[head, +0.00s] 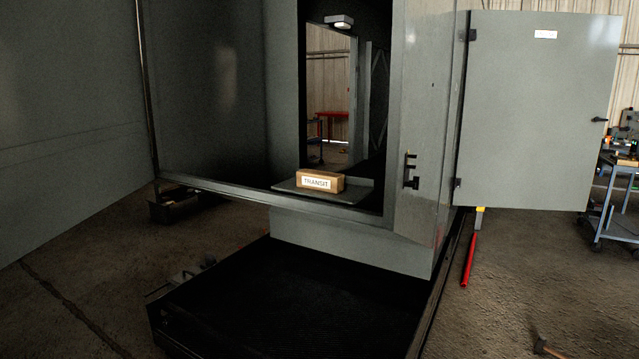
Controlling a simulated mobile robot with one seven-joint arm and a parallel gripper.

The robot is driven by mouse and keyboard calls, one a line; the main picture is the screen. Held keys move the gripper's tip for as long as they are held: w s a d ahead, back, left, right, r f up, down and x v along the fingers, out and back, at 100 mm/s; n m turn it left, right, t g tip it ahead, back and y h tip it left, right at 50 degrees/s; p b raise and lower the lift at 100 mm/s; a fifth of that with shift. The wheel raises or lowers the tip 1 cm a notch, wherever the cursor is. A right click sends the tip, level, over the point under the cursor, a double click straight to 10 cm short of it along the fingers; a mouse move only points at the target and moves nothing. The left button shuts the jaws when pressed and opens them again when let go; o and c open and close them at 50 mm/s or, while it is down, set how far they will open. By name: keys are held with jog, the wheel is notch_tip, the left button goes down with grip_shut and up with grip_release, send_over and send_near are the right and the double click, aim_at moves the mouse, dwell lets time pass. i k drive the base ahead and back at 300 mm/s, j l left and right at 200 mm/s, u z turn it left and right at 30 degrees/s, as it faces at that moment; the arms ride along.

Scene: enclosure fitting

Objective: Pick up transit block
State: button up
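The transit block (320,181) is a small tan box with a white label reading TRANSIT on its front. It rests on a flat grey shelf (357,193) in the opening of the grey enclosure, near the middle of the head view. The block's labelled face and top show; its underside and back are hidden. My gripper is not in the head view, and nothing is touching the block except the shelf.
A grey enclosure door (537,110) stands open at the right. A dark low platform (300,300) lies on the floor below the shelf. A red-handled tool (470,258) leans by the enclosure's right edge.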

aim_at(322, 181)
jog(key=i+j+z, duration=0.35)
jog(key=i+j, duration=1.35)
jog(key=i, duration=0.15)
jog(key=j+z, duration=0.2)
jog(key=j, duration=0.45)
jog(key=i+l+u, duration=0.1)
jog(key=i, duration=0.4)
